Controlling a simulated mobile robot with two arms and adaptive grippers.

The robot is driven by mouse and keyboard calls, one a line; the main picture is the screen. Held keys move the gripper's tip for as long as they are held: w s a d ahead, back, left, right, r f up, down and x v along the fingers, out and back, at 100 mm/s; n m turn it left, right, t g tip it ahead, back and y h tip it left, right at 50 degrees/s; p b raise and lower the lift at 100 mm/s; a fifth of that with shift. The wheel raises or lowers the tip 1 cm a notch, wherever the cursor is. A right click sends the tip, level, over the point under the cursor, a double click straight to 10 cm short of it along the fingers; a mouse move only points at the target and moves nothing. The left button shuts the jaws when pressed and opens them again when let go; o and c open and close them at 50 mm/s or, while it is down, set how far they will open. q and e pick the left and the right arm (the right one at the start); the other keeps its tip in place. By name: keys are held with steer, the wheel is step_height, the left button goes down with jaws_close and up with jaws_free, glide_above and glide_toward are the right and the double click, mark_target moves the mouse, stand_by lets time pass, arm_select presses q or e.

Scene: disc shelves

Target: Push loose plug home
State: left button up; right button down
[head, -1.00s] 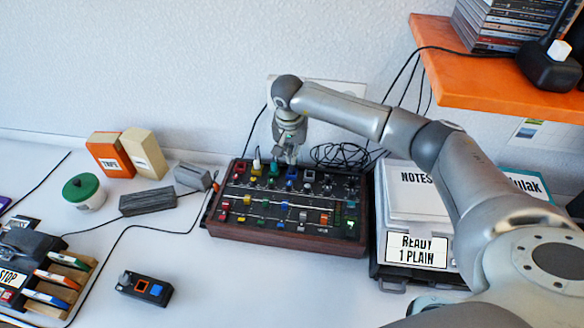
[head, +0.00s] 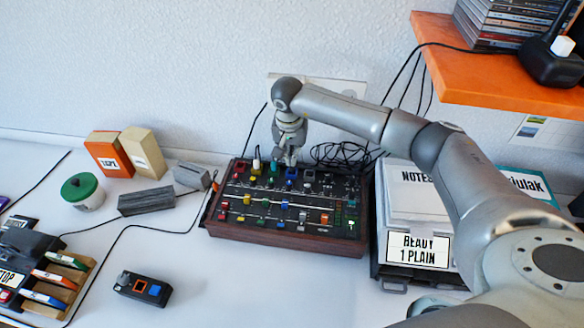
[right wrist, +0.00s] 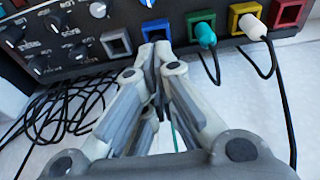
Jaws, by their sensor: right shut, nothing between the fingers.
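The mixer (head: 285,240) is a dark panel with a wooden frame, knobs and coloured sockets along its back edge. A teal plug (right wrist: 205,36) is at the green socket (right wrist: 200,19), and a white plug (right wrist: 252,27) is at the yellow socket (right wrist: 244,11). Both have black cables and also show in the head view, the white plug (head: 256,159) left of the teal one (head: 273,165). My right gripper (right wrist: 155,50) is shut and empty, with its fingertips close to the blue socket (right wrist: 155,31); contact is unclear. How deep either plug sits is hard to tell.
Black cables (head: 340,154) lie coiled behind the mixer. A notes stack (head: 412,205) stands close on its right. An orange shelf (head: 490,78) overhangs at the upper right. A small button box (head: 143,288) and grey blocks (head: 147,201) lie to the left. The front middle of the table is clear.

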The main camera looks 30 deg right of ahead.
steer(key=shift+f+b, duration=0.85)
steer(key=shift+f, duration=0.25)
stand_by(0.6)
steer(key=shift+s+r, duration=0.1)
steer(key=shift+r, duration=0.05)
steer(key=shift+r+p, duration=0.5)
steer(key=shift+r, duration=0.1)
steer(key=shift+r+p, duration=1.5)
steer(key=shift+r, duration=1.35)
steer(key=shift+f, duration=0.15)
